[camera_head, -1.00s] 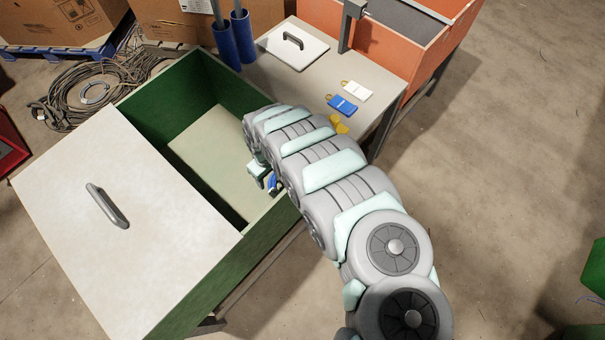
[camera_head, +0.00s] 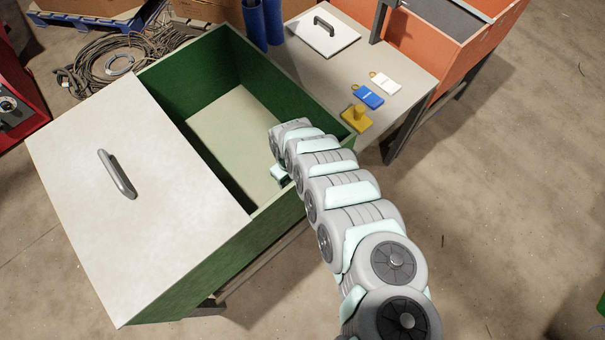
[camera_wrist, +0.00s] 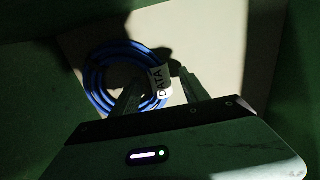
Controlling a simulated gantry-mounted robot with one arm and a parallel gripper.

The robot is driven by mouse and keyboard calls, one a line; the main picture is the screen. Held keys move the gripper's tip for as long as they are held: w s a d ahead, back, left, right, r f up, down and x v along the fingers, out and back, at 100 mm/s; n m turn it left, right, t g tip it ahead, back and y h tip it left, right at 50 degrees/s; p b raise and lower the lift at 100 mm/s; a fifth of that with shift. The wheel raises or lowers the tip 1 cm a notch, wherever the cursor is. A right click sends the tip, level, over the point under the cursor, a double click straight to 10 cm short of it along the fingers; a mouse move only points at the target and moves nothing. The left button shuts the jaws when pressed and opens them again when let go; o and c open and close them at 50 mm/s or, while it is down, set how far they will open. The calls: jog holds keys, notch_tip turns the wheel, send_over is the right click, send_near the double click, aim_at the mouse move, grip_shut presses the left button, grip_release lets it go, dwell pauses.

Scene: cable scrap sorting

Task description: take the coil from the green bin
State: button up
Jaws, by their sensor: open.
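The green bin (camera_head: 178,88) stands at the left with its right part open. A blue coil (camera_wrist: 97,76) with a white tag reading DATA (camera_wrist: 159,82) lies on the pale bin floor in the wrist view. The coil is not visible in the head view. My gripper (camera_wrist: 157,86) is open, its two fingers reaching over the right side of the coil near the tag. Whether the fingers touch the coil is unclear. In the head view my arm reaches over the bin's near right wall and hides most of the gripper.
A pale lid (camera_head: 75,190) with a grey handle covers the bin's left part. Dark green walls enclose the gripper.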

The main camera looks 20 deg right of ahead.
jog(key=shift+f, duration=0.45)
jog(key=shift+w+r, duration=0.1)
jog(key=shift+c, duration=0.4)
grip_shut()
